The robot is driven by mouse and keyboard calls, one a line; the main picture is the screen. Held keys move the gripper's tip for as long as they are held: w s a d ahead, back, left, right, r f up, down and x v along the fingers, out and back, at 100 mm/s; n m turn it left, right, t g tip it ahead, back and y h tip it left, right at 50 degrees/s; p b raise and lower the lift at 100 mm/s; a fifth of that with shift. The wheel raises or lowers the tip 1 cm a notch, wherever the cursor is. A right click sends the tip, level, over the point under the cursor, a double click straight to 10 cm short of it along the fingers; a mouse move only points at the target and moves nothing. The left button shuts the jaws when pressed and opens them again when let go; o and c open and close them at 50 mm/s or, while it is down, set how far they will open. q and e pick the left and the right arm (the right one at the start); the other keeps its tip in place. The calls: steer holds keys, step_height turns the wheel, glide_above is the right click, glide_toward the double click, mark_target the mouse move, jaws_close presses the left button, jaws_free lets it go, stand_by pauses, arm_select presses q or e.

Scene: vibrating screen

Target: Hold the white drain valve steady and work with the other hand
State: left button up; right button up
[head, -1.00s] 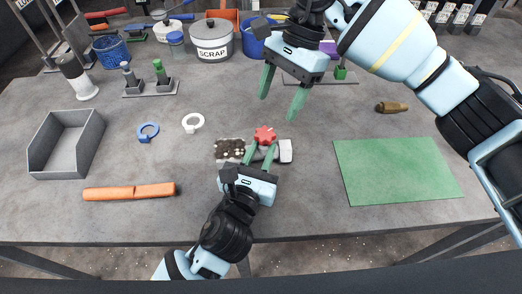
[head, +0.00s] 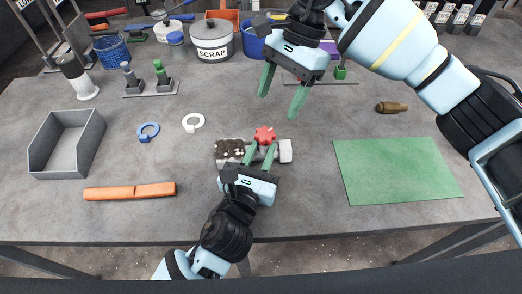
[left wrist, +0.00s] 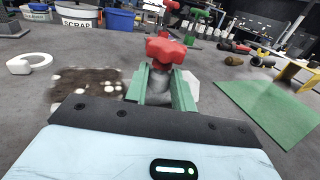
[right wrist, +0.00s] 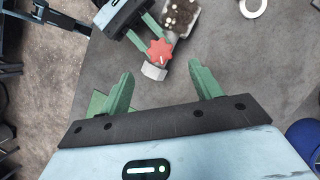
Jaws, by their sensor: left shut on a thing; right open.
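The white drain valve (head: 286,150) lies on the table at centre, with a red star-shaped knob (head: 264,134) on top and a brown, white-speckled clump (head: 229,151) at its left side. My left gripper (head: 260,148) is shut on the valve below the knob; its fingers hide part of the body. In the left wrist view the knob (left wrist: 165,48) stands above a grey stem between the green fingers. My right gripper (head: 279,106) is open and empty above the table, up and right of the knob. The right wrist view shows the knob (right wrist: 159,52) beyond its open fingers.
A green mat (head: 397,171) lies right, a brown fitting (head: 391,107) behind it. A grey open bin (head: 66,145), orange bar (head: 130,191), blue ring (head: 148,131) and white ring (head: 193,123) lie left. The SCRAP pot (head: 212,41) stands at the back.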

stand_by(0.3)
step_height(320, 180, up, 5)
steer(key=t+h, duration=0.3)
glide_above(265, 133)
step_height(265, 133, down, 12)
steer(key=shift+r, duration=0.1)
stand_by(0.6)
steer(key=shift+c, duration=0.4)
steer(key=c, duration=0.8)
steer(key=shift+o, duration=0.2)
steer(key=shift+m, duration=0.3)
